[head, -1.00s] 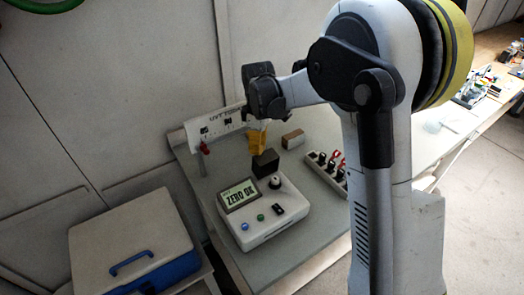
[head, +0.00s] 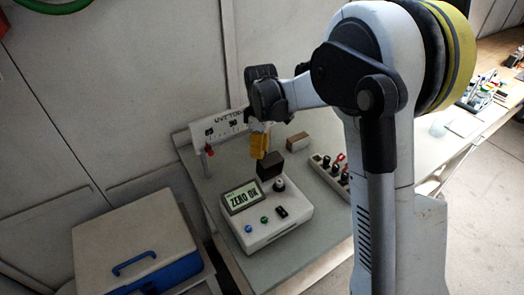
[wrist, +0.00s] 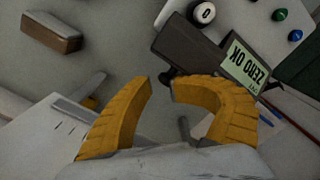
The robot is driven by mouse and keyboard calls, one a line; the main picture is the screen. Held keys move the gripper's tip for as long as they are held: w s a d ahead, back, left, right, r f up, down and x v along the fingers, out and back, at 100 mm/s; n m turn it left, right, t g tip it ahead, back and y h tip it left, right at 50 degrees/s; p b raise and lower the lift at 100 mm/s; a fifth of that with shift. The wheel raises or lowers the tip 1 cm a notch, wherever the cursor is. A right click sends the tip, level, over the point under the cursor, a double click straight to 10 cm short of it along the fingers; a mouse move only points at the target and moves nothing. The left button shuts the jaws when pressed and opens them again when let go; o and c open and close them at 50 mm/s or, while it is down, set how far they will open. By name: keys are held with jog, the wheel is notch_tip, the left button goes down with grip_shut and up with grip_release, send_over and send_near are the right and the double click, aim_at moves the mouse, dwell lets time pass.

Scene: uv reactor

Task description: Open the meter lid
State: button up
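The meter is a white box (head: 275,229) with a screen (head: 243,197) reading ZERO OK, a dark knob and several buttons. A dark block (head: 270,166), apparently its lid, stands at the meter's back edge and looks shut. In the wrist view the dark lid (wrist: 195,45) has a small dark tab at its near edge, close to my fingertips. My gripper (head: 258,154) has yellow fingers and hangs just above and behind the lid. In the wrist view my gripper (wrist: 162,84) is open, with a gap between the fingertips and nothing held. Whether a finger touches the tab, I cannot tell.
A brown-and-white block (head: 298,141) and a strip of dark and red plugs (head: 333,172) lie right of the meter. A white panel (head: 222,125) with a red-handled item stands behind. A blue-and-white case (head: 135,235) is at left. The bench front right is clear.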

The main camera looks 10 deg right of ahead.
jog(key=shift+s+a+f, duration=0.1)
jog(key=shift+s+f, duration=0.05)
notch_tip(320, 180, up, 12)
dwell(0.5)
jog(key=shift+c, duration=0.2)
